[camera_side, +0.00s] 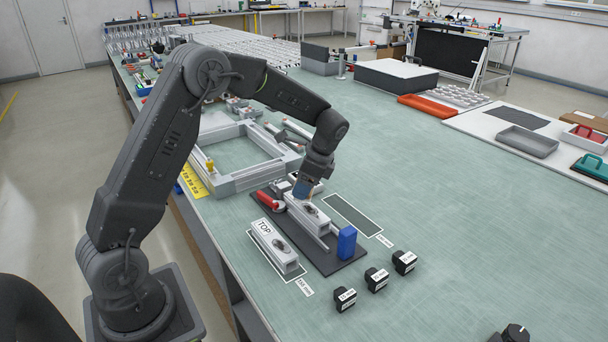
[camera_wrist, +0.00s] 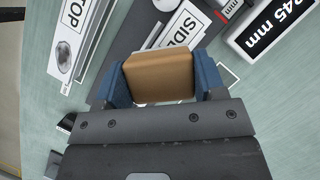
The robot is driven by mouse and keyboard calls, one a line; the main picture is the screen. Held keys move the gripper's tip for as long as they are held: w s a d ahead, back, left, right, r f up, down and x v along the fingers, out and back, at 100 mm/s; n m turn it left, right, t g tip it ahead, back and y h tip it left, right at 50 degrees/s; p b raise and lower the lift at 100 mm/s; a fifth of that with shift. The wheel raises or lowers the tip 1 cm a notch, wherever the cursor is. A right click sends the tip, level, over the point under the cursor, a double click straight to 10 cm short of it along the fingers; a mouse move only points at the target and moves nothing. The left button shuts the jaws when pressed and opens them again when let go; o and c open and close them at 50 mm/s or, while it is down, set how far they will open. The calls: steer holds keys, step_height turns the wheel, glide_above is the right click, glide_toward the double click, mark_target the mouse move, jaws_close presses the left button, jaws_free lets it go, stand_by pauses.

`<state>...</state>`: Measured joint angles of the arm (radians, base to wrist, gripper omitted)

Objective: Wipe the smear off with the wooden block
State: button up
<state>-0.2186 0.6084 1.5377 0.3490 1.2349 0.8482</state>
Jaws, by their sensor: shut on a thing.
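My gripper (camera_wrist: 160,80) is shut on the wooden block (camera_wrist: 158,72), a tan block between blue finger pads in the wrist view. In the side view my gripper (camera_side: 303,188) is low over the far end of a light metal bar (camera_side: 318,226) lying on a dark plate. A dark oval mark (camera_side: 311,209) shows on the bar's top, close to my gripper; I cannot tell if it is the smear. Whether the block touches the bar is hidden. In the wrist view the bar's SIDE label (camera_wrist: 186,24) shows just beyond the block.
A second bar labelled TOP (camera_side: 275,246) lies left of the plate (camera_side: 340,262). A blue block (camera_side: 347,242) stands at the plate's near corner, and a red-handled clamp (camera_side: 268,201) at its left. Several black cubes, including one (camera_side: 376,279), lie in front.

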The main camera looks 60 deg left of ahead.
mark_target(311, 194)
steer(key=shift+f, duration=1.6)
steer(key=shift+d+r, duration=0.1)
steer(key=shift+d, duration=1.15)
steer(key=shift+c, duration=0.3)
steer(key=shift+d, duration=2.65)
steer(key=shift+a, duration=3.75)
steer(key=shift+a+r, duration=0.15)
steer(key=shift+a, duration=0.1)
steer(key=shift+d+r, duration=0.1)
steer(key=shift+r, duration=3.85)
steer(key=shift+d, duration=0.1)
